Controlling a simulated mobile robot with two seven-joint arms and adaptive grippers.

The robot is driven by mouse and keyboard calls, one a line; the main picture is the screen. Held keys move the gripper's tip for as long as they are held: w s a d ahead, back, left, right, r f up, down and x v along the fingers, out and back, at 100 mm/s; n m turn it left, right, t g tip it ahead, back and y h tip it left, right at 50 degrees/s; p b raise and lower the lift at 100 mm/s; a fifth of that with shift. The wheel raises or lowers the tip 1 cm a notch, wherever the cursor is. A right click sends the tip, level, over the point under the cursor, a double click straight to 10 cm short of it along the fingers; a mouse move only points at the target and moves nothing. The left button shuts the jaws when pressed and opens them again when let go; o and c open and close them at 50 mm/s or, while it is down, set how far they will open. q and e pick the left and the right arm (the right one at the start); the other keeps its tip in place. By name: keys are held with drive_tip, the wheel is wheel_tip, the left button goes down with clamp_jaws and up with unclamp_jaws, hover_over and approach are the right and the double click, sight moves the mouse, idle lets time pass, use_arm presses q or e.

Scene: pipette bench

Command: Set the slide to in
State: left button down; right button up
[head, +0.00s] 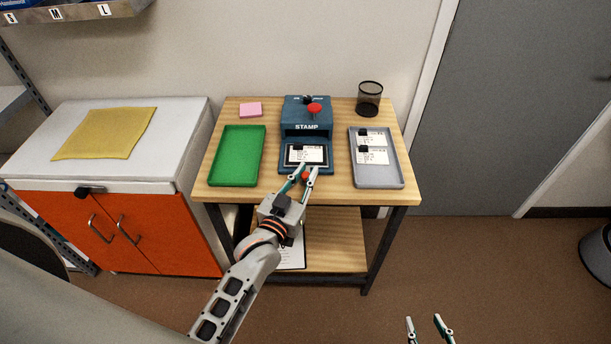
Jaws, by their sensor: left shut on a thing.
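The blue stamp machine (306,127) stands at the middle of the wooden table. Its slide (288,167) sits out in front of the stamp head, and a white card with a black clip (306,154) lies on it. My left gripper (304,174) is shut on the red knob (306,177) at the slide's front edge. The fingers hide part of that knob. A second red knob (314,108) is on top of the machine. My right gripper (427,322) is open and empty at the bottom of the view, over the floor.
A green tray (237,156), empty, lies left of the machine. A grey tray (378,177) with white cards lies to the right. A pink pad (251,110) and a black mesh cup (369,98) are at the back of the table (345,192).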

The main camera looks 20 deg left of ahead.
sight(306, 161)
use_arm(q)
drive_tip(key=w, duration=0.2)
drive_tip(key=w+a, duration=0.1)
drive_tip(key=w, duration=0.1)
drive_tip(key=w+a, duration=0.1)
drive_tip(key=w, duration=0.1)
drive_tip(key=shift+w, duration=0.35)
drive_tip(key=c, duration=2)
unclamp_jaws()
drive_tip(key=shift+o, duration=0.2)
drive_tip(key=shift+s, duration=0.1)
drive_tip(key=s, duration=0.4)
drive_tip(key=s+a, duration=0.1)
drive_tip(key=s, duration=0.6)
drive_tip(key=shift+s+a, duration=0.15)
drive_tip(key=shift+s, duration=0.25)
